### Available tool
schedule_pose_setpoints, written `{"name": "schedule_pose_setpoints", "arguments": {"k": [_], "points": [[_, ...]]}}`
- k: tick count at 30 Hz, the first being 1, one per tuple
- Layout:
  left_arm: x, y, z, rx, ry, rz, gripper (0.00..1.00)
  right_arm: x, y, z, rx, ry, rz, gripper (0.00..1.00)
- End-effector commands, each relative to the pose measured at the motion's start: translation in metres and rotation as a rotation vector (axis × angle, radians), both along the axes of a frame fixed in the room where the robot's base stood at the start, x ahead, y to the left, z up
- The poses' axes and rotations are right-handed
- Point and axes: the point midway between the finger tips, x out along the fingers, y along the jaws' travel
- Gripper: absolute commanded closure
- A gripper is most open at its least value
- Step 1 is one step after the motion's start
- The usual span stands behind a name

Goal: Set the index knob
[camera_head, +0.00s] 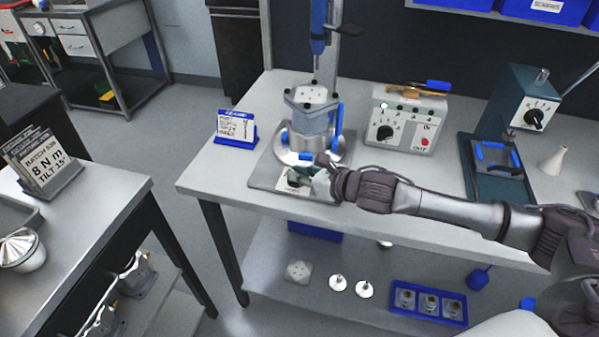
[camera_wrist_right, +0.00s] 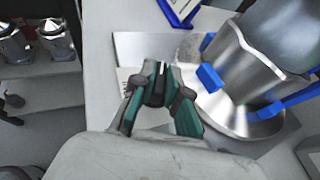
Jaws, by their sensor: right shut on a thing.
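The index fixture (camera_head: 300,157) is a round silver table on a grey base plate (camera_head: 262,172), with a machined housing (camera_head: 310,120) upright on it and blue clamps around it. Its index knob (camera_wrist_right: 157,82) is black with a white line, at the front of the fixture, low down. My right gripper (camera_wrist_right: 158,95) is shut on the knob, its teal fingers on either side; in the head view it reaches in from the right and partly hides the knob. A white dial label (camera_head: 291,186) shows at the knob; its marks are too small to read. My left gripper is not in view.
A blue-framed card (camera_head: 236,128) stands left of the fixture. A control box (camera_head: 408,118) and a dark green press-like device (camera_head: 500,130) stand to the right. A blue screwdriver tool (camera_head: 318,30) hangs above the housing. The bench front edge is close to the fixture.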

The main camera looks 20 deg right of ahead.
Motion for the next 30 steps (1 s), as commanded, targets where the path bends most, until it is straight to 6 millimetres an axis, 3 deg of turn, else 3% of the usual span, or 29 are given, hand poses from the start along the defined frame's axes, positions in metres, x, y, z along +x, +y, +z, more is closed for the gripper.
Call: {"name": "schedule_pose_setpoints", "arguments": {"k": [11, 30], "points": [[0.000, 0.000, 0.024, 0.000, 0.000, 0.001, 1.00, -0.003, 0.006, 0.004, 0.006, 0.003, -0.279, 1.00], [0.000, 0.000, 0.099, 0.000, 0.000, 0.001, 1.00, -0.002, 0.013, 0.005, 0.003, 0.006, -0.891, 1.00]]}}
